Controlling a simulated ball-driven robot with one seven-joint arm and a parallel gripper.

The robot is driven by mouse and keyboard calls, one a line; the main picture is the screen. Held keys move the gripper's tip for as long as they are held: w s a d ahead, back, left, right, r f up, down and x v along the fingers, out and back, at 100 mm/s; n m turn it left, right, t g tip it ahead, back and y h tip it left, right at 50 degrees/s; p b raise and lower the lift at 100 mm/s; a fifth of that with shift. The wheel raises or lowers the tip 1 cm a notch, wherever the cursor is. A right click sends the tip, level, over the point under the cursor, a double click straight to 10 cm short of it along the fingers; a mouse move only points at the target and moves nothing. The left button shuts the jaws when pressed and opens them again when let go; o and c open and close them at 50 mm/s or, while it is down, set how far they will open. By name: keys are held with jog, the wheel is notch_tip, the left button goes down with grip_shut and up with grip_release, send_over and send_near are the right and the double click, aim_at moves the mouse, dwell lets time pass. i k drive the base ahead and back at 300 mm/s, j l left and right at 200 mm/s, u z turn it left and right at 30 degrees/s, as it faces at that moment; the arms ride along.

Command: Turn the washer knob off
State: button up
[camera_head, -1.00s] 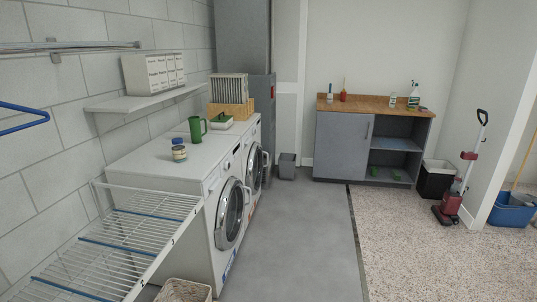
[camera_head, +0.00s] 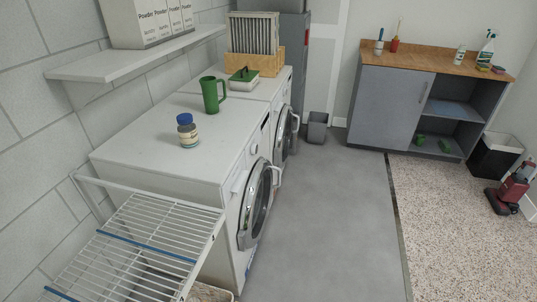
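Two white front-loading machines stand side by side along the left wall. The nearer machine (camera_head: 175,152) has a round glass door (camera_head: 257,205) facing right, and the farther machine (camera_head: 272,90) stands behind it with its own round door (camera_head: 283,133). I cannot tell from their looks which one is the washer. Their control panels are on the upper right-facing fronts, seen at a steep angle. My gripper and arm are not in view.
A jar (camera_head: 187,131), green jug (camera_head: 212,95) and wooden crate (camera_head: 266,64) stand on the machines. A white wire rack (camera_head: 150,235) juts out before the nearer machine. Grey floor (camera_head: 330,220) to their right is clear, with a bin (camera_head: 317,128) and cabinet (camera_head: 385,106) beyond.

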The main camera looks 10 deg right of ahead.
aim_at(254, 148)
jog(key=i+l, duration=0.75)
jog(key=i, duration=0.15)
jog(key=i+l+z, duration=0.1)
jog(key=i+l, duration=0.75)
jog(key=i, duration=0.3)
jog(key=z, duration=0.05)
